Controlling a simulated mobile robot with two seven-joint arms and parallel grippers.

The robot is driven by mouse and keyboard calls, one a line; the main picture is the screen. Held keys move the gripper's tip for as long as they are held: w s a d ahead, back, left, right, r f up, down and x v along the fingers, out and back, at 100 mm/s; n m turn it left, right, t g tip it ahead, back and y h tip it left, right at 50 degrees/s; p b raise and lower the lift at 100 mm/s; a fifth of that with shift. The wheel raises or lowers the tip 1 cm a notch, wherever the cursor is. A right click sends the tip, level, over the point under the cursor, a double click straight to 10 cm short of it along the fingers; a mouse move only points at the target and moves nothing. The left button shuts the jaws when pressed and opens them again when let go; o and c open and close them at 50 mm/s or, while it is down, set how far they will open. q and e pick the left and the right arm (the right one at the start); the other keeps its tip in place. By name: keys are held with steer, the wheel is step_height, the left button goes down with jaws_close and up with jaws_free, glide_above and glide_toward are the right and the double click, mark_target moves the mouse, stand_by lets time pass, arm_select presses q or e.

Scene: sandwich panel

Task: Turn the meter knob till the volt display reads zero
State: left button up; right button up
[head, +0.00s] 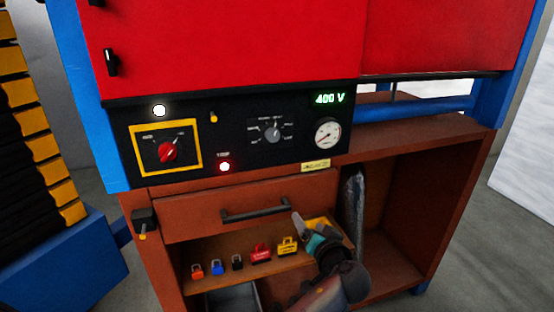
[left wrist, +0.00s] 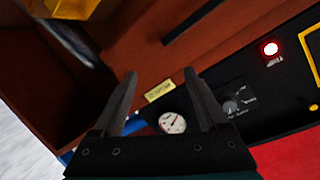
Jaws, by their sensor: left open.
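The meter knob (head: 272,134) is a grey rotary knob with white labels around it on the black panel. The green volt display (head: 329,98) reads 400 V. My left gripper (head: 301,222) is below the panel, in front of the drawer and shelf, apart from the knob. In the left wrist view, which is turned over, its two fingers (left wrist: 160,85) are spread and empty. There the round gauge (left wrist: 172,122) shows between the fingers, and the meter knob (left wrist: 230,107) lies right of them. My right gripper is not in view.
A red switch (head: 168,152) on a yellow-framed plate sits left on the panel. A red lamp (head: 224,167) and a white lamp (head: 159,111) are lit. The drawer handle (head: 255,208) juts out below. Several padlocks (head: 260,253) stand on the shelf. The space before the panel is clear.

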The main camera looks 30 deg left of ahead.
arm_select(q)
step_height(320, 180, up, 17)
steer(key=s+a+n+y, duration=0.2)
steer(key=n+y, duration=0.3)
steer(key=n, duration=0.1)
steer(key=p, duration=0.2)
glide_toward(274, 136)
steer(key=x, duration=0.8)
steer(key=shift+w+a, duration=0.25)
jaws_close()
